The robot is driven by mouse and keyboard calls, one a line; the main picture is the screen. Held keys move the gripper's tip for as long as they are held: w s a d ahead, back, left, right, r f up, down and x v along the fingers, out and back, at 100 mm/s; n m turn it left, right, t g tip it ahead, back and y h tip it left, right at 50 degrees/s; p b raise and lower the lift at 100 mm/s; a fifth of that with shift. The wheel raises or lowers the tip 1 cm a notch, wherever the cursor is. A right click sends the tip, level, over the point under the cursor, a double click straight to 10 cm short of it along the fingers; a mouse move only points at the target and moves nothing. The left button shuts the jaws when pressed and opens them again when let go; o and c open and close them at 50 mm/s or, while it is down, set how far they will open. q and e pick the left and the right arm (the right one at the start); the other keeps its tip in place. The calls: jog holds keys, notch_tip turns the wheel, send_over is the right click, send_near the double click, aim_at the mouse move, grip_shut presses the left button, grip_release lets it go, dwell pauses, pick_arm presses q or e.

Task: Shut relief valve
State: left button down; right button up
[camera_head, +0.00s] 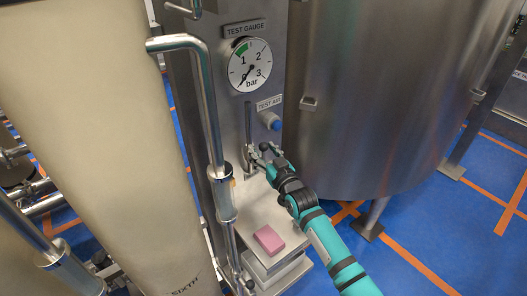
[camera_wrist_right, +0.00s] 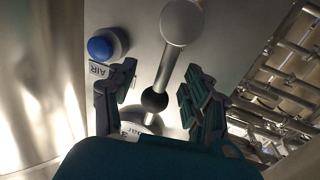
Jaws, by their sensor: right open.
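A lever with a round grey end knob (camera_wrist_right: 182,22), a thin metal rod and a black ball (camera_wrist_right: 154,101) lower down stands out from the steel panel in the right wrist view. My right gripper (camera_wrist_right: 158,92) is open, with one finger on each side of the rod near the black ball; I cannot tell whether either finger touches it. In the head view my right gripper (camera_head: 263,150) is at the panel, just below the blue button. A dark upright bar (camera_head: 248,122) shows there beside the gripper. My left gripper is out of view.
A test gauge (camera_head: 250,66) is above, with its needle near 0. A blue button (camera_head: 276,125) sits under the TEST AIR label (camera_head: 269,103). A pink block (camera_head: 269,239) lies on a ledge below. A large steel tank (camera_head: 385,90) stands close on the right.

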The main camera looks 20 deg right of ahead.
grip_shut()
jog(key=shift+w+a+f, duration=0.1)
jog(key=shift+w+f, duration=0.05)
jog(key=shift+w, duration=0.15)
dwell(0.5)
